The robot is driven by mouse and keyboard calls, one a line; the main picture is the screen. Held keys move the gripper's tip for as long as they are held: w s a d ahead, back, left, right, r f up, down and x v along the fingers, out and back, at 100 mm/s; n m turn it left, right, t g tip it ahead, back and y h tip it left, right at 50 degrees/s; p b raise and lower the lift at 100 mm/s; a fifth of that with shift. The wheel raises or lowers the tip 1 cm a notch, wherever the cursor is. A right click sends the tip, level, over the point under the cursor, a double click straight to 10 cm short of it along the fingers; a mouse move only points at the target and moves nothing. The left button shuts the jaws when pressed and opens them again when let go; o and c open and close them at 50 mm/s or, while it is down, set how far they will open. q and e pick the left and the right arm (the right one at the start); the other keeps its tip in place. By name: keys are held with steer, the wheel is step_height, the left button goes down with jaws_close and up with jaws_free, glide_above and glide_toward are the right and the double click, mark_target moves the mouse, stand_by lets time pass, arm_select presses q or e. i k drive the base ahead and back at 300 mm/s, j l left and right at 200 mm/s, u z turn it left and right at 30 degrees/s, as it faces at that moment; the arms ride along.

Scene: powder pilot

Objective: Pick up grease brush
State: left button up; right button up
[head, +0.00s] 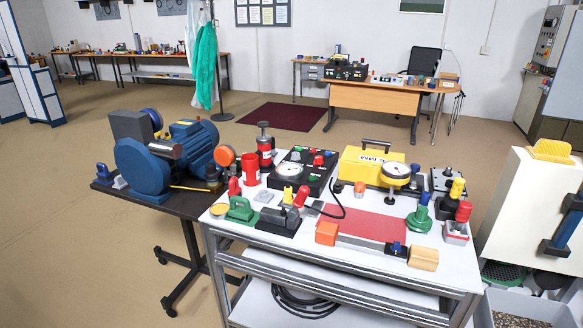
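I cannot single out a grease brush with certainty. A thin yellow stick (190,187) lies at the front of the dark side table, beside the blue motor (194,142); it could be a brush handle, but it is too small to tell. Neither of my grippers is in view.
The white cart (280,262) is crowded: a yellow case (360,165), a black panel with a gauge (289,171), a red mat (365,222), an orange block (327,232) and a wooden block (423,259). A white cabinet (520,215) stands right. Floor (80,230) at left is clear.

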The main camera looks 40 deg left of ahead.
mark_target(235, 189)
steer(key=j+u, duration=0.1)
steer(key=u, duration=1.45)
steer(key=i, duration=0.15)
steer(key=i+l+u, duration=0.1)
steer(key=i+u, duration=0.35)
steer(key=i+l+u, duration=0.15)
steer(key=u, duration=0.3)
steer(key=i, duration=0.05)
